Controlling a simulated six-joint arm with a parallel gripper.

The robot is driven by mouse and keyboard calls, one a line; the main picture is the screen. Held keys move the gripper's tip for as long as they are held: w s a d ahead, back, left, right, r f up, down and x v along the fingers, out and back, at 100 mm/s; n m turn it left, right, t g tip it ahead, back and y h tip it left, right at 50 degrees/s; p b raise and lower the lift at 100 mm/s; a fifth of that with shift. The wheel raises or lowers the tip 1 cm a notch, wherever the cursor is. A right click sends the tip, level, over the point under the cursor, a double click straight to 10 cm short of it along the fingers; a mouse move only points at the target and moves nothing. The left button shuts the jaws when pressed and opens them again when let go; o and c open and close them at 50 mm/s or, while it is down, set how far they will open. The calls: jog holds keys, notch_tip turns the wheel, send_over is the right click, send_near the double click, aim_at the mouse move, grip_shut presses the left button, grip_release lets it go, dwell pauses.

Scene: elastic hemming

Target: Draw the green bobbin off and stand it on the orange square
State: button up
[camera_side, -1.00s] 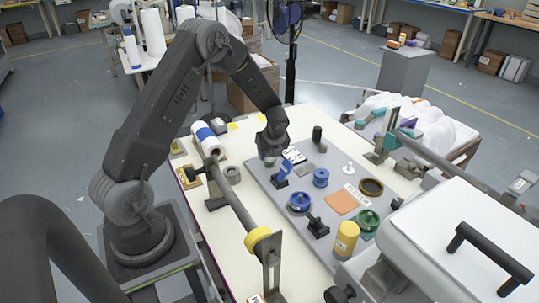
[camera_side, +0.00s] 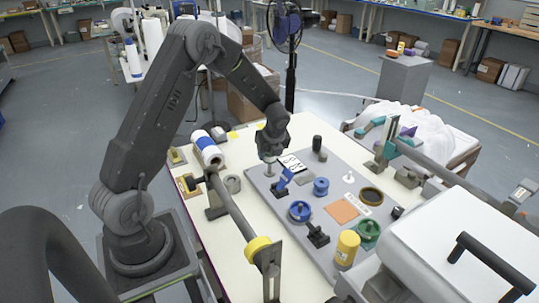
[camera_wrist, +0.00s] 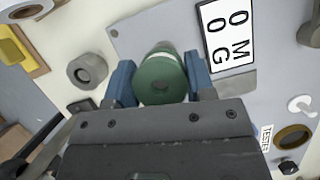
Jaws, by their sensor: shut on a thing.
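My gripper (camera_wrist: 160,72) is shut on a green bobbin (camera_wrist: 160,80), which sits between its two blue fingers in the wrist view. In the side view my gripper (camera_side: 270,155) is over the far left part of the grey board, and the green bobbin cannot be made out there. Whether it is clear of any peg cannot be told. The orange square (camera_side: 344,210) lies flat and bare on the board, to the right of and nearer than my gripper.
Blue bobbins (camera_side: 321,187) (camera_side: 300,211), a blue-handled black piece (camera_side: 283,182), a yellow cylinder (camera_side: 347,246) and a brown ring (camera_side: 371,196) stand around the square. A long grey bar (camera_side: 230,205) runs along the near left. A lettered plate (camera_wrist: 228,35) lies beside my gripper.

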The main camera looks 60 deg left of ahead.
jog(key=shift+r, duration=0.4)
jog(key=shift+r, duration=1.9)
